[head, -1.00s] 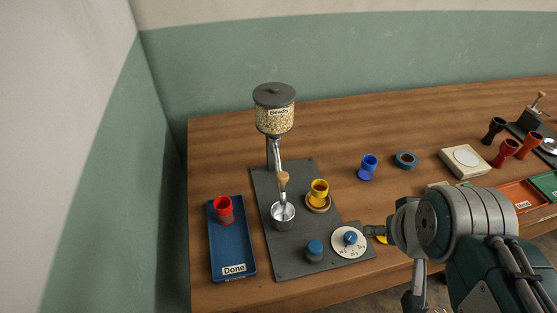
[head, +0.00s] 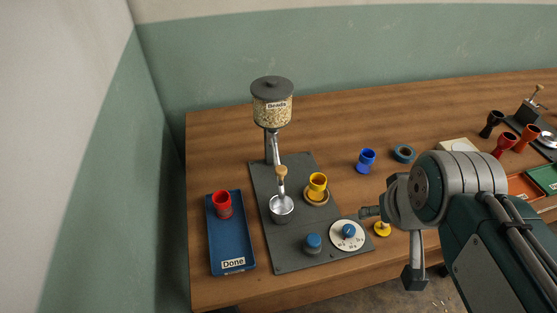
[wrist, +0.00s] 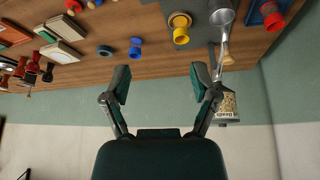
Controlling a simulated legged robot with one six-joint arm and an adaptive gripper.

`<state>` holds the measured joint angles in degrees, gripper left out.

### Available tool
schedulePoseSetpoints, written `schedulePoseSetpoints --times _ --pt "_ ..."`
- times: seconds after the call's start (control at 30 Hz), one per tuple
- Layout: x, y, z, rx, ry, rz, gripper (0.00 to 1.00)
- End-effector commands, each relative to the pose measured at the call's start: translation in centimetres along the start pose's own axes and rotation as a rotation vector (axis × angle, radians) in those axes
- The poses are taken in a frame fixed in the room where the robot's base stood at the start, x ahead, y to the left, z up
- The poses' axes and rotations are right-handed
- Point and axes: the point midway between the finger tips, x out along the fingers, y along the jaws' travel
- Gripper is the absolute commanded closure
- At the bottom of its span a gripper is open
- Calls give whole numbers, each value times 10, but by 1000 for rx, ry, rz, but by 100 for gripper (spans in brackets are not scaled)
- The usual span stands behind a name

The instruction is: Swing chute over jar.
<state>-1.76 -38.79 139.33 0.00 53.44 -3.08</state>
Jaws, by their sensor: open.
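The bead dispenser (head: 272,105) is a clear hopper labelled Beads with a dark lid, on a dark base plate. Its metal chute (head: 273,148) comes down toward a silver cup (head: 281,206), with a wooden-knobbed handle (head: 282,173) above the cup. A yellow goblet-shaped vessel (head: 318,183) stands upright on a round wooden pad, right of the cup. I cannot tell which vessel is the jar. My gripper (wrist: 161,82) is open and empty. The wrist view is upside down; the chute's handle (wrist: 225,56) shows beyond the right finger, apart from it.
A blue Done tray (head: 232,262) holds a red goblet (head: 222,203). A blue goblet (head: 366,160) and a teal ring (head: 403,153) stand to the right. Bare table lies behind.

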Motion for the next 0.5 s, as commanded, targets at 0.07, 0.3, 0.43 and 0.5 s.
schedulePoseSetpoints --times 0.07,0.3,0.43,0.5 --pt "1 -8 -22 -85 -42 -19 24" --pt "11 -42 -84 -366 -161 -80 24" --pt "24 -66 -114 -517 -222 -117 24" --pt "32 -80 -129 -600 -254 -138 24"
